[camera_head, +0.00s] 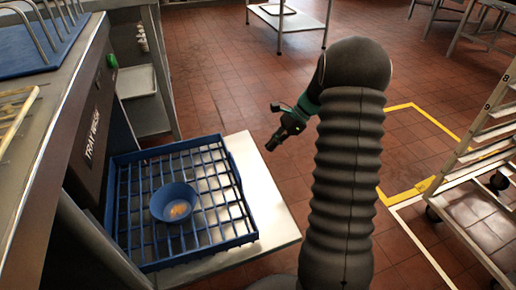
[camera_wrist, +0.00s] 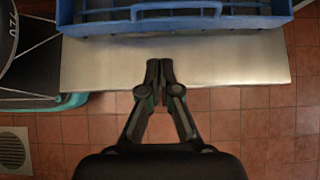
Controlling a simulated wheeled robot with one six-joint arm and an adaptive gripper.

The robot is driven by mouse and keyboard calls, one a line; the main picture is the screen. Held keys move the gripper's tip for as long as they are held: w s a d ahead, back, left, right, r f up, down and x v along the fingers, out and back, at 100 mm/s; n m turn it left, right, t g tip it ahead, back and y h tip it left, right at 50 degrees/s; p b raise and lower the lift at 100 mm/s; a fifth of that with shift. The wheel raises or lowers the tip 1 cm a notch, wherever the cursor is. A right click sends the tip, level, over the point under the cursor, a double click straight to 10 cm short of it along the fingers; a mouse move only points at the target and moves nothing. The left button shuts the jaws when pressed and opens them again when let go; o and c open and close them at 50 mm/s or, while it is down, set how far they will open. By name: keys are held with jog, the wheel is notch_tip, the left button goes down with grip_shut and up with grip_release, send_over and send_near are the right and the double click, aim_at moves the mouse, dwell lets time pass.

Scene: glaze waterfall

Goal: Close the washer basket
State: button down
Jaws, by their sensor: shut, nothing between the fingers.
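The washer basket (camera_head: 198,246) is a blue open-grid rack with low walls. In the head view it sits on a pale metal shelf (camera_head: 270,205) that sticks out from the tray washer (camera_head: 88,125). A blue bowl (camera_head: 174,197) with an orange patch inside stands in the basket. My gripper (camera_head: 271,145) is right of the basket and apart from it in the head view. In the wrist view my gripper (camera_wrist: 159,66) is shut and empty, with its tips over the shelf (camera_wrist: 100,68) just short of the basket's wall (camera_wrist: 180,22).
A wheeled rack (camera_head: 485,150) stands at the right beside a yellow floor line (camera_head: 405,192). A metal table (camera_head: 290,18) stands at the back. A blue rack with prongs (camera_head: 40,45) sits on the upper left counter. Tiled floor between them is clear.

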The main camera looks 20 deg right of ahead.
jog(key=a+f, duration=0.6)
jog(key=a, duration=0.3)
jog(key=shift+a+f, duration=0.3)
